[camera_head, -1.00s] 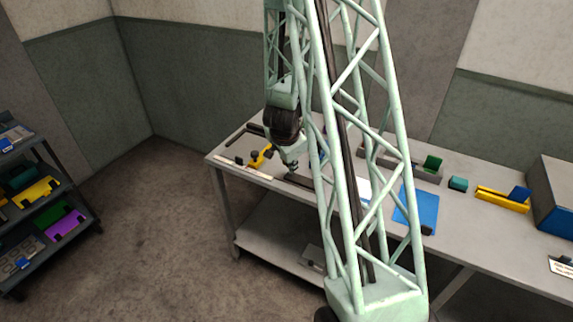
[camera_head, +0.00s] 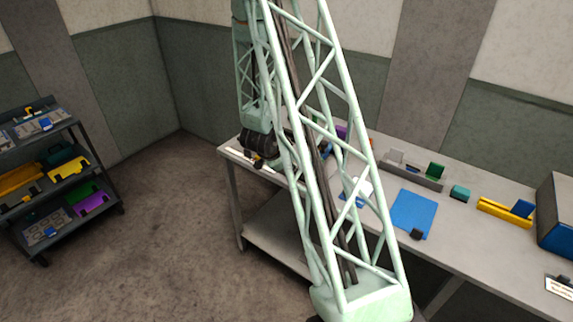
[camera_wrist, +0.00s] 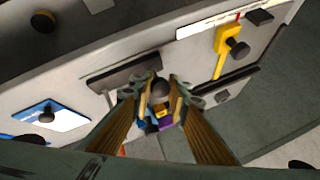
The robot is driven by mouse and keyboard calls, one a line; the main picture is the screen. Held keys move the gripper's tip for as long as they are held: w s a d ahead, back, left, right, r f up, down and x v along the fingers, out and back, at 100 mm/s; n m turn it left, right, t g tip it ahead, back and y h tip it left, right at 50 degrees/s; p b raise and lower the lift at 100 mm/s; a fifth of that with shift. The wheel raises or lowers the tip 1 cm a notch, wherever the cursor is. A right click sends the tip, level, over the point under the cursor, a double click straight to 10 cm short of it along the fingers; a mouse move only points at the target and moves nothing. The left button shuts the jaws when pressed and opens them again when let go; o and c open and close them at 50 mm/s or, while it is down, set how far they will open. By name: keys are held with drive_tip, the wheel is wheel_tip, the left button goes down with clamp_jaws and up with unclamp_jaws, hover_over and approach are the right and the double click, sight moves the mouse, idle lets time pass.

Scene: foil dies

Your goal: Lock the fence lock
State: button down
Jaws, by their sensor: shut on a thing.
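In the wrist view my gripper (camera_wrist: 163,98) has its two fingers on either side of a dark round knob (camera_wrist: 160,88), which I take to be the fence lock. It is shut on this knob. A long dark bar (camera_wrist: 115,76), likely the fence, lies on the bench just left of the fingertips. The fingers hide part of the knob's mount, so I cannot tell if it is locked.
A yellow piece with a black knob (camera_wrist: 229,42) stands near the bench edge. A blue plate (camera_wrist: 48,117) lies to the left in the wrist view. The bench (camera_head: 372,228) also holds a blue mat (camera_head: 413,212) and yellow fixture (camera_head: 505,212). A loaded shelf (camera_head: 68,135) stands at left.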

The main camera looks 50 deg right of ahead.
drive_tip(key=shift+s, duration=0.1)
drive_tip(key=c, duration=2.5)
unclamp_jaws()
drive_tip(key=shift+o, duration=0.2)
drive_tip(key=shift+a, duration=0.1)
drive_tip(key=v, duration=1.2)
